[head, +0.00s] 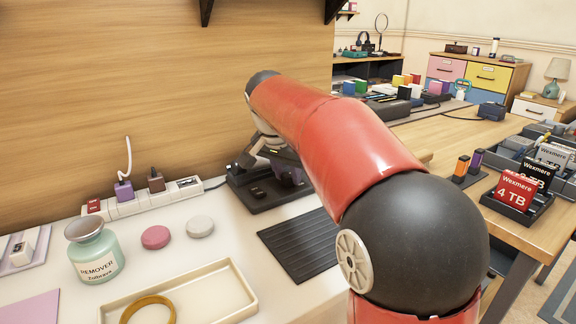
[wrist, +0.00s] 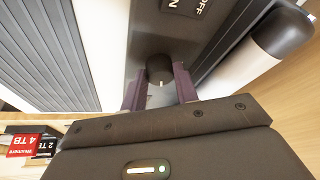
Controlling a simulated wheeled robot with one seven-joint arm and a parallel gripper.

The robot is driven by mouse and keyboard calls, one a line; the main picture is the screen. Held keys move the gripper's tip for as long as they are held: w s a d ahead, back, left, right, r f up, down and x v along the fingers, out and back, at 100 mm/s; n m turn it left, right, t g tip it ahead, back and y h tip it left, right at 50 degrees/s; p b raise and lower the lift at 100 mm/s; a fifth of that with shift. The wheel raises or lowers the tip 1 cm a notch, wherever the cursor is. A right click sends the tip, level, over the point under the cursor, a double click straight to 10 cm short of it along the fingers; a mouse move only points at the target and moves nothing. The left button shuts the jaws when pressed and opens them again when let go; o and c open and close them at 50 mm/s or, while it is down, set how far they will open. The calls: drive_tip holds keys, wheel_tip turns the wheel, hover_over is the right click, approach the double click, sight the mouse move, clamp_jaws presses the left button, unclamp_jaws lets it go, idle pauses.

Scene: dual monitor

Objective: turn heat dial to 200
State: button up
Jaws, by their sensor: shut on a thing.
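The heat dial (wrist: 160,68) is a dark round knob on a dark base in the wrist view, with a light pointer mark toward my gripper. No scale numbers can be read. My gripper (wrist: 157,90) has its two purple fingers on either side of the dial, shut on it. An ON/OFF switch (wrist: 186,6) sits on the same base. In the head view the dark base (head: 270,197) stands against the wooden panel, and my gripper (head: 287,172) is over its right part. The dial is hidden there behind my gripper.
A power strip (head: 150,199) with plugs lies left of the base. A black ribbed mat (head: 298,245), pink and grey round pads, a remover bottle (head: 94,250) and a cream tray (head: 196,297) are on the white counter. Boxed drives (head: 519,190) stand on the wooden desk at right.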

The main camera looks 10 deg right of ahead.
drive_tip(key=m+p, duration=0.1)
drive_tip(key=m, duration=0.1)
drive_tip(key=m+g+h+p, duration=0.1)
drive_tip(key=m, duration=0.2)
drive_tip(key=shift+w+a+r+g, duration=0.15)
drive_tip(key=shift+w+g, duration=0.05)
drive_tip(key=shift+g, duration=0.1)
drive_tip(key=shift+w+m+g+h+p, duration=0.1)
drive_tip(key=shift+m+g+h+p, duration=0.45)
drive_tip(key=shift+m, duration=1.65)
drive_tip(key=shift+g, duration=0.25)
drive_tip(key=o, duration=1)
drive_tip(key=shift+c, duration=0.2)
drive_tip(key=v, duration=0.7)
drive_tip(key=shift+r, duration=0.25)
drive_tip(key=shift+a, duration=0.1)
